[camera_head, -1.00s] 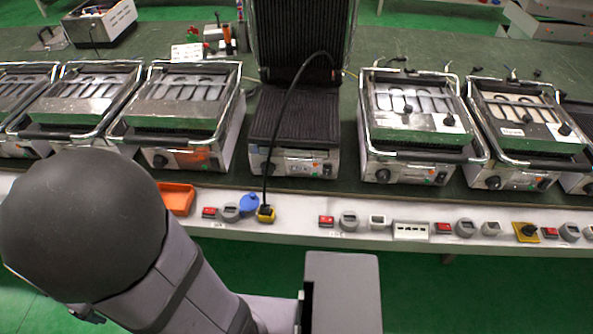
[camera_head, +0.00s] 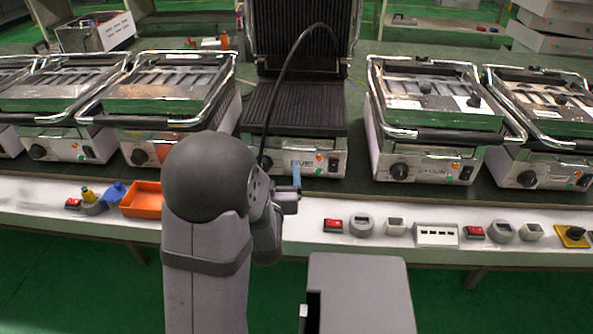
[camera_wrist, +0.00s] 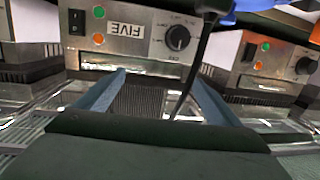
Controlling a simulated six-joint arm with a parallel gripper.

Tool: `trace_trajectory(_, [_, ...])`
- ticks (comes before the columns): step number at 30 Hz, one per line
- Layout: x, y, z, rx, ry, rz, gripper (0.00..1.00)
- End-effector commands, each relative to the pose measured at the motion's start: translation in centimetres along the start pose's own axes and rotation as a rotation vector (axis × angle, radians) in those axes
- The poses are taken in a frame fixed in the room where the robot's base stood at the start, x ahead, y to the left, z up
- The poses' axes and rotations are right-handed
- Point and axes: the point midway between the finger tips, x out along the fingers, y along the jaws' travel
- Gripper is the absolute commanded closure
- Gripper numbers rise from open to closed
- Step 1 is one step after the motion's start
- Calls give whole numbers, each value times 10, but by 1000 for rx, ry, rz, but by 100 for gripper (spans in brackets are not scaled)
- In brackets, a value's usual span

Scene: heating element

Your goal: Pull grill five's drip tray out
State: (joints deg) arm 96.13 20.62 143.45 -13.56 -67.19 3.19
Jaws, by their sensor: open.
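Grill five (camera_head: 327,167) has its lid raised and its ribbed lower plate (camera_head: 290,115) bare. The FIVE label shows upside down in the wrist view (camera_wrist: 125,31). In the head view, a blue finger (camera_head: 296,173) shows before the panel, and my arm hides the rest.
A black cable (camera_head: 276,100) arcs over grill five and runs down its front; in the wrist view it passes between my fingers. Other grills stand left (camera_head: 158,135) and right (camera_head: 425,160). An orange tray (camera_head: 142,212) and several switches line the bench edge.

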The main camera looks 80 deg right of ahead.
Motion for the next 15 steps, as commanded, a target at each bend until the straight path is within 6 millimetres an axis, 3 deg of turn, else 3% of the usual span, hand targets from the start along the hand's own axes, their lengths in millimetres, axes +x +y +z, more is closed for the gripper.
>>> trace_trajectory(1, [-1, 21, 9, 7, 32, 38, 12])
trace_trajectory(6, [-7, 56, 6, 16, 109, 101, 12])
trace_trajectory(15, [-6, 64, 2, 16, 129, 114, 12])
